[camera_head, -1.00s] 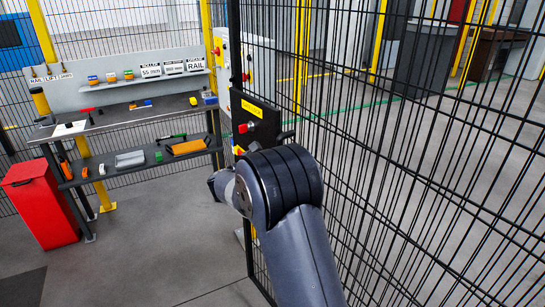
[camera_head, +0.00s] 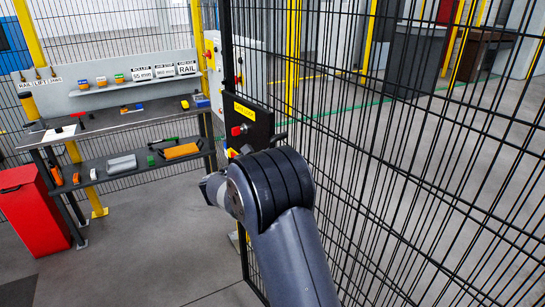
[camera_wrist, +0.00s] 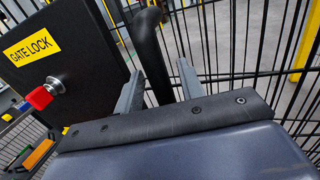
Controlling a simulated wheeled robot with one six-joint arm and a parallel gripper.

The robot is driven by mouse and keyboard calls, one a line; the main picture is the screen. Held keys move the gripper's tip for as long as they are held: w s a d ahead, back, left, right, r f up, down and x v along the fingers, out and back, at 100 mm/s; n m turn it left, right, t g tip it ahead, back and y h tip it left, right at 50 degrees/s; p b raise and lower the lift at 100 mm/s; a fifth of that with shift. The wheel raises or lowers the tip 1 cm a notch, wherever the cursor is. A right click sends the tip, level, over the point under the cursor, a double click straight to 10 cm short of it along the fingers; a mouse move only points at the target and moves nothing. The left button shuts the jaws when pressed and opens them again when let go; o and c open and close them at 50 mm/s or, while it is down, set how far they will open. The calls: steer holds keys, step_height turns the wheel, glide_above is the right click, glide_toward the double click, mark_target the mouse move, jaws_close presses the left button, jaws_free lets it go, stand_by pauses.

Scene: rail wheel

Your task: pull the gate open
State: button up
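The gate (camera_head: 385,190) is a black wire-mesh panel filling the right of the head view. Its black lock box (camera_head: 248,122) has a yellow GATE LOCK label and a red key-like knob. The box also shows at upper left in the wrist view (camera_wrist: 75,45). A black curved handle (camera_wrist: 150,50) stands beside the box. My gripper (camera_wrist: 160,88) has its two grey fingers apart, one on each side of the handle. A gap shows between the handle and the right finger; contact on the left is unclear. In the head view my arm hides the fingers.
A workbench (camera_head: 105,122) with tools and small parts stands behind the gate edge at left. A red cabinet (camera_head: 35,210) is beside it. Yellow posts (camera_head: 293,60) and more mesh stand behind. Grey floor is open between bench and gate.

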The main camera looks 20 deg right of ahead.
steer(key=b+v, duration=0.2)
steer(key=v, duration=0.8)
steer(key=shift+a, duration=0.25)
steer(key=shift+d, duration=0.1)
steer(key=p+x, duration=0.2)
steer(key=x, duration=0.7)
steer(key=shift+d, duration=0.25)
steer(key=shift+w, duration=0.1)
